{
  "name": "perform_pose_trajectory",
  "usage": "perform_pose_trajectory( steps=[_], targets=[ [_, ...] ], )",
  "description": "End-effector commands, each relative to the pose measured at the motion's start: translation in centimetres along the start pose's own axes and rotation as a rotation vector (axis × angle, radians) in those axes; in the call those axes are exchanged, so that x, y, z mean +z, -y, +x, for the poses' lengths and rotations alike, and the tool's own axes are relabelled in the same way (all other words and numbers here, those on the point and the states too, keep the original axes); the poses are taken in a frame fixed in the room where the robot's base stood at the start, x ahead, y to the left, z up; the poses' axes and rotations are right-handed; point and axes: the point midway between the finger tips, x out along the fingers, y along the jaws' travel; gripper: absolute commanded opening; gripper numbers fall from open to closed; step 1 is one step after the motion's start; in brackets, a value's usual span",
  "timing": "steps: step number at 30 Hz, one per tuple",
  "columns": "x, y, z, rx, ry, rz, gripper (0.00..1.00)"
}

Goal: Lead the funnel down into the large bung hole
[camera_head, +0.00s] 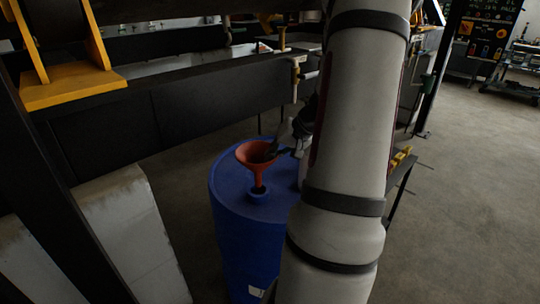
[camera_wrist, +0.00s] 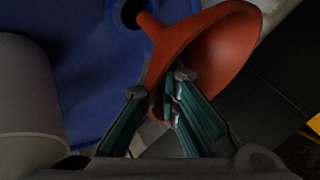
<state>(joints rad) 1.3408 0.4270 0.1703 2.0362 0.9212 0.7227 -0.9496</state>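The orange-red funnel (camera_head: 246,152) is upright above the blue drum (camera_head: 232,240), its wide cone up and its spout down. The spout's lower end meets the raised blue collar of the large bung hole (camera_head: 259,197) in the head view. How far the spout is inside cannot be told. In the wrist view, the funnel (camera_wrist: 222,45) has its spout end beside the dark bung hole (camera_wrist: 130,14). My gripper (camera_wrist: 162,90) is shut on the near edge of the funnel's cone. It shows dark at the funnel's right side in the head view (camera_head: 273,150).
A large pale cylinder with black bands crosses the head view and hides the drum's right side. A grey cylinder (camera_wrist: 22,105) stands left of my gripper in the wrist view. A dark beam (camera_head: 190,100) runs behind the drum. Open floor (camera_head: 470,200) lies right.

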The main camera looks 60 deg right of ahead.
Motion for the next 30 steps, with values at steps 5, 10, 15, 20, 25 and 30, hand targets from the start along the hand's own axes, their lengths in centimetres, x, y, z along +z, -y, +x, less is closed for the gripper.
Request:
perform_pose_trajectory(
  steps=[5,10,15,20,25,30],
  targets=[
    [0.2,-0.5,0.9,0.000,-0.001,0.001,0.00],
    [0.5,-0.9,1.5,0.000,0.000,0.001,0.00],
    [0.7,-1.4,2.2,0.000,0.000,0.001,0.00],
    [0.9,-1.8,2.8,0.000,0.000,0.001,0.00],
    [1.2,-2.2,3.4,0.000,0.000,0.002,0.00],
    [1.4,-2.6,4.0,0.000,0.000,0.001,0.00]
  ],
)
